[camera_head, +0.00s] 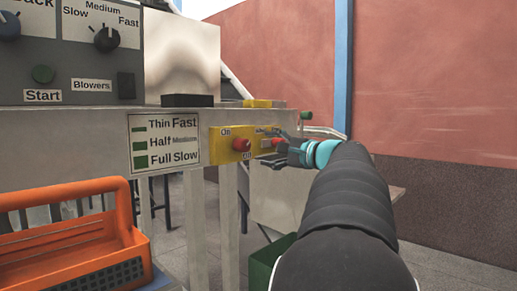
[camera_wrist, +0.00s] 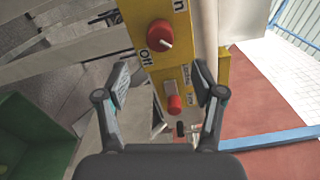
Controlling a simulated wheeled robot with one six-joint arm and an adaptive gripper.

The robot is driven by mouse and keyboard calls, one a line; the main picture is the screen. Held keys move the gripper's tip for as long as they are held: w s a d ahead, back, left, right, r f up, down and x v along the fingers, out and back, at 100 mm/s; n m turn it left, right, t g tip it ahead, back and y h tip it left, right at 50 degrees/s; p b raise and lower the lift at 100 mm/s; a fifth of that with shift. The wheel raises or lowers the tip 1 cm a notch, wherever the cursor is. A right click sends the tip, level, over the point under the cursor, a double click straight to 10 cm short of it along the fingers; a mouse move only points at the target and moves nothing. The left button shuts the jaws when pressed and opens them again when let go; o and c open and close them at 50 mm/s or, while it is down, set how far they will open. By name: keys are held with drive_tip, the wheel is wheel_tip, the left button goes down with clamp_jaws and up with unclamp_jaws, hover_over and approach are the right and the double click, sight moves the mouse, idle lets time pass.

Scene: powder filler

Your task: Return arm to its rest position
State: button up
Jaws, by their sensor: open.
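My arm reaches forward in the head view, and my gripper (camera_head: 277,150) is in front of the right part of a yellow switch panel (camera_head: 220,153) on the machine's side. In the wrist view, my gripper (camera_wrist: 162,85) is open, its two fingers on either side of the lower part of the panel (camera_wrist: 143,32). A red rotary knob (camera_wrist: 160,36) marked with "Off" sits above the fingertips there. A smaller red knob (camera_wrist: 174,104) lies between the fingers, with nothing held. Whether a finger touches the panel is unclear.
The machine's control box (camera_head: 70,60) with dials and a green Start button stands at left. An orange basket (camera_head: 75,235) is at lower left. A green bin (camera_head: 268,262) stands below my arm. The floor at right, before the red wall (camera_head: 430,80), looks clear.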

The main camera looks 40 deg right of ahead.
drive_tip(key=shift+s, duration=0.8)
